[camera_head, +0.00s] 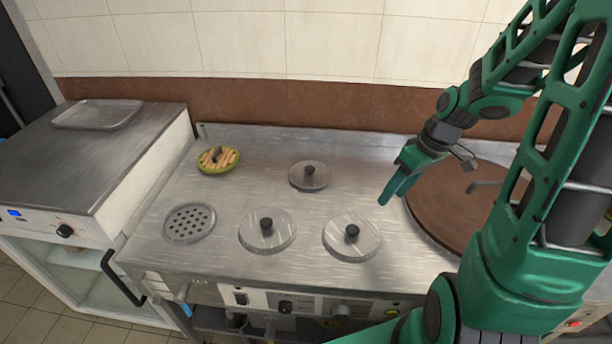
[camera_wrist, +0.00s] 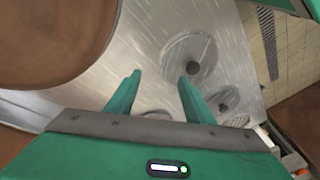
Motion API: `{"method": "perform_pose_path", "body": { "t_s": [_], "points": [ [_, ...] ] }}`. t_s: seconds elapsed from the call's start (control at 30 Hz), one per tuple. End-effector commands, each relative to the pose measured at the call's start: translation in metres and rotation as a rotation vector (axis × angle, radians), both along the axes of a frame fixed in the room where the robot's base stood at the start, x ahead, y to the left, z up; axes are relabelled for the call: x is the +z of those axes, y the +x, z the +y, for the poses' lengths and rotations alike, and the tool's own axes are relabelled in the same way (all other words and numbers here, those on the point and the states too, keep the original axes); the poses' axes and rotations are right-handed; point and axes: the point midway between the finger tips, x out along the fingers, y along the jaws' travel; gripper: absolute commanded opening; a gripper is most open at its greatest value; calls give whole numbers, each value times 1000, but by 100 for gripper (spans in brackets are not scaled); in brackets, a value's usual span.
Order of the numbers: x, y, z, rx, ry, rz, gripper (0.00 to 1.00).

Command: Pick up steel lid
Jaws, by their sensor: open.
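Three round steel lids with black knobs lie on the steel counter: a smaller one at the back (camera_head: 318,183), one at front left (camera_head: 254,240) and one at front right (camera_head: 366,246). My gripper (camera_head: 385,198) hangs above the counter, right of the back lid and up and right of the front right lid. It is open and empty, apart from every lid. In the wrist view my fingers (camera_wrist: 159,78) point down at bare counter. A lid (camera_wrist: 180,48) shows just beyond the right finger, and a smaller-looking lid (camera_wrist: 232,95) lies further right.
A round brown griddle (camera_head: 440,205) is right of my gripper. A perforated steel disc (camera_head: 189,223) and a green-edged round item with tan strips (camera_head: 229,158) lie on the left of the counter. A tray (camera_head: 98,114) rests on the left unit. A tiled wall stands behind.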

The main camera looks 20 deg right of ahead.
Motion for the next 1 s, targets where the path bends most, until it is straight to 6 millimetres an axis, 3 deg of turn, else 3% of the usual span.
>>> {"method": "perform_pose_path", "body": {
  "t_s": [0.2, 0.43, 0.73, 1.0],
  "points": [
    [-37, 52, 25, 202, 130, -159, 48],
    [-60, 103, 49, 336, 261, -390, 48],
    [-70, 163, 59, 365, 371, -735, 48],
    [-68, 189, 51, 326, 385, -910, 48]
  ]
}}
